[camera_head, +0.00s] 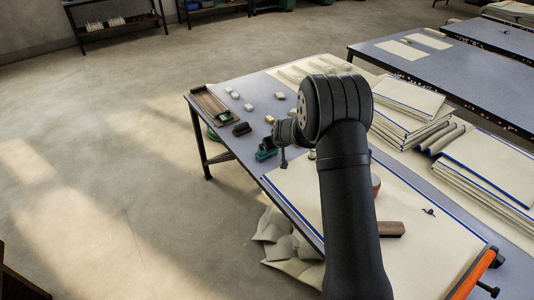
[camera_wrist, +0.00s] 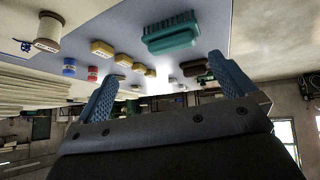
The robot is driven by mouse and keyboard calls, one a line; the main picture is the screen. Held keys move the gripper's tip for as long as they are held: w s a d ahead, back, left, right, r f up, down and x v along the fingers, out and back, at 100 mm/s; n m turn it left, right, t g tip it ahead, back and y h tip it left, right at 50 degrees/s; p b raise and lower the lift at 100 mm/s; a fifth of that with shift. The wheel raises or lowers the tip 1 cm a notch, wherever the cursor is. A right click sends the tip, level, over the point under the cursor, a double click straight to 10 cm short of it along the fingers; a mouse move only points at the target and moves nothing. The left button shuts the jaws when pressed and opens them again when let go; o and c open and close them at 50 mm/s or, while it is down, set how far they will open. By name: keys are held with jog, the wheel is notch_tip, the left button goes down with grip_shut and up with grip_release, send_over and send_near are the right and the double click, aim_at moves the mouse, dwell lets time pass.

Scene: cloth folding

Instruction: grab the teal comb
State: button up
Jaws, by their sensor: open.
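The teal comb (camera_wrist: 170,34) lies on the grey-blue table in the wrist view, its row of bristle-like teeth along one long side. In the head view the teal comb (camera_head: 265,155) shows at the table's left edge, partly hidden by my arm. My gripper (camera_wrist: 165,85) is open in the wrist view, its two blue textured fingers wide apart with nothing between them. The comb appears beyond the fingertips and apart from them. In the head view my gripper (camera_head: 282,158) is close beside the comb.
The table (camera_head: 262,88) also holds a wooden tray (camera_head: 211,104), a dark brown block (camera_head: 241,129) and several small pale blocks. Stacks of cream cloth (camera_head: 410,110) stand at right. The wrist view shows yellow blocks (camera_wrist: 102,48), a red spool (camera_wrist: 92,73) and a thread spool (camera_wrist: 48,30).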

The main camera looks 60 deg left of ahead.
notch_tip(320, 180, up, 8)
jog(key=w+a+n+g+h, duration=0.1)
jog(key=a+n+g+h, duration=0.1)
jog(key=a+g, duration=0.1)
send_over(264, 155)
jog(key=w, duration=0.2)
jog(key=shift+h, duration=0.3)
jog(key=f, duration=1)
jog(key=shift+w+a+f, duration=0.1)
jog(key=shift+a+f, duration=0.2)
jog(key=shift+f, duration=0.05)
jog(key=f, duration=0.4)
jog(key=shift+w+a+f, duration=0.15)
jog(key=shift+a+f, duration=0.05)
jog(key=shift+f, duration=0.05)
jog(key=shift+a+f, duration=0.25)
jog(key=shift+f, duration=0.35)
jog(key=c, duration=0.7)
